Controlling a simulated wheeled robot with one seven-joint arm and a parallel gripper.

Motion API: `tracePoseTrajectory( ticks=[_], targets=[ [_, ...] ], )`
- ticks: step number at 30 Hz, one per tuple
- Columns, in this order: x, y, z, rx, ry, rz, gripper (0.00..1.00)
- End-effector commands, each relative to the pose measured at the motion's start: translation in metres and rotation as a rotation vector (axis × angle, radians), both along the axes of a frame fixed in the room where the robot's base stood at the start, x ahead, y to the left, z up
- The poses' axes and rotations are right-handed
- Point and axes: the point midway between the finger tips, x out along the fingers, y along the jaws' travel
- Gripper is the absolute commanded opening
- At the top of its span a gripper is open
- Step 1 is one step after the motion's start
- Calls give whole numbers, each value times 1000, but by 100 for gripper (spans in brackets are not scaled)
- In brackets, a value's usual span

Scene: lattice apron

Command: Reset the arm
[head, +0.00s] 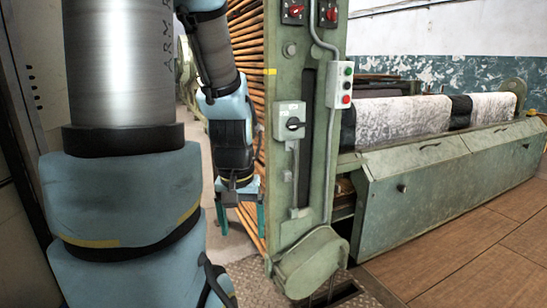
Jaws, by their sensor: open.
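My gripper (239,220) hangs at the end of my blue and silver arm, left of the middle of the head view. Its two green fingers point down and stand apart, with nothing between them. It is in front of the floor strip, close to the left side of a green machine column (305,150). My near arm links fill the left part of the view and hide what is behind them.
A wooden slat lattice (248,45) runs along the column's left side. The column carries a switch box (291,121) and a button box (340,85). A long green cabinet (430,185) stands at right. The brown floor (480,265) at lower right is clear.

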Motion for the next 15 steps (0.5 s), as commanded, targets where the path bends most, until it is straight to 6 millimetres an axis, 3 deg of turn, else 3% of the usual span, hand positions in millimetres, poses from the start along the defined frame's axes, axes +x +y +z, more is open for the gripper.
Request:
tracePoseTrajectory(
  ticks=[1, 15],
  targets=[
    [0, 0, 33, 0, 0, 0, 85],
    [0, 0, 176, 0, -1, 0, 85]
  ],
)
